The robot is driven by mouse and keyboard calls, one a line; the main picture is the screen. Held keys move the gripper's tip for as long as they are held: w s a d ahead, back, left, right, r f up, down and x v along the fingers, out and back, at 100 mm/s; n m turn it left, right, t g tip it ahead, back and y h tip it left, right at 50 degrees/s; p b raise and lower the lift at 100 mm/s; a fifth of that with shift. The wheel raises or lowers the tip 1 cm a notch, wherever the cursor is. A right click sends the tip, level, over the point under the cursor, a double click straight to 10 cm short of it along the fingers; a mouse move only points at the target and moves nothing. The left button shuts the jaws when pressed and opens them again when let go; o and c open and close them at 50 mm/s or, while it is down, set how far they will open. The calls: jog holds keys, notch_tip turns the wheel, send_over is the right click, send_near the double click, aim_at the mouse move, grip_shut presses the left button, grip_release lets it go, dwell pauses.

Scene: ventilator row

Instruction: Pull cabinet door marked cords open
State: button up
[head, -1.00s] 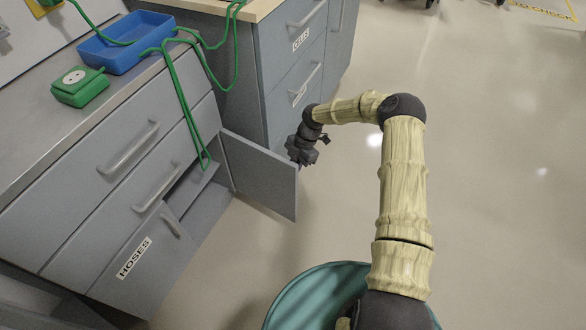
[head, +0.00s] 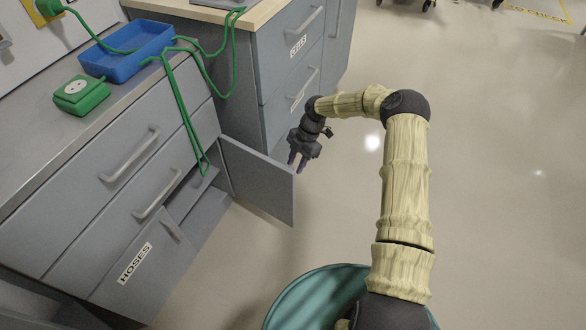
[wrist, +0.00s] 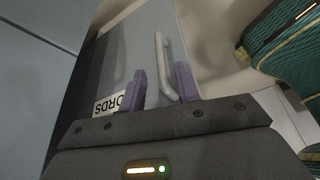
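The cords cabinet door (head: 258,182) stands swung out from the grey cabinet, with a dark gap behind it. In the wrist view the door (wrist: 118,62) carries a label (wrist: 110,103) of which "ORDS" can be read, and a pale bar handle (wrist: 162,58). My gripper (head: 297,162) is at the door's free edge, on the handle side. In the wrist view its two purple fingers (wrist: 161,80) are apart, with the handle showing between and beyond them and room on both sides. I see no finger pressed on the handle.
The hoses door (head: 140,262) is shut beside the opening. Green cord (head: 190,120) hangs from the blue tray (head: 128,48) over the opening. A second cabinet (head: 290,75) stands behind the door. A teal round object (head: 310,295) is in front; floor at right is clear.

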jog(key=p+v, duration=0.2)
jog(key=v, duration=1)
jog(key=shift+d+r+p, duration=0.15)
jog(key=shift+r+p, duration=0.15)
jog(key=shift+p, duration=0.1)
jog(key=shift+s, duration=0.1)
jog(key=s+d+r+m+t+h, duration=0.1)
jog(key=s+r+m+t, duration=0.1)
jog(key=s+r+m, duration=0.5)
jog(key=s+d+r+m+t+h, duration=0.1)
jog(key=s+d+r+m+h, duration=0.15)
jog(key=s+m, duration=0.85)
jog(key=s+d+r+m+t, duration=0.1)
jog(key=s+r+m+t, duration=0.1)
jog(key=s+r+m, duration=0.7)
notch_tip(320, 180, up, 31)
jog(key=s+n+p, duration=0.1)
jog(key=n+p, duration=0.1)
jog(key=p, duration=3.1)
jog(key=shift+s+f+p, duration=0.2)
jog(key=shift+s+p, duration=0.05)
jog(key=shift+p, duration=0.05)
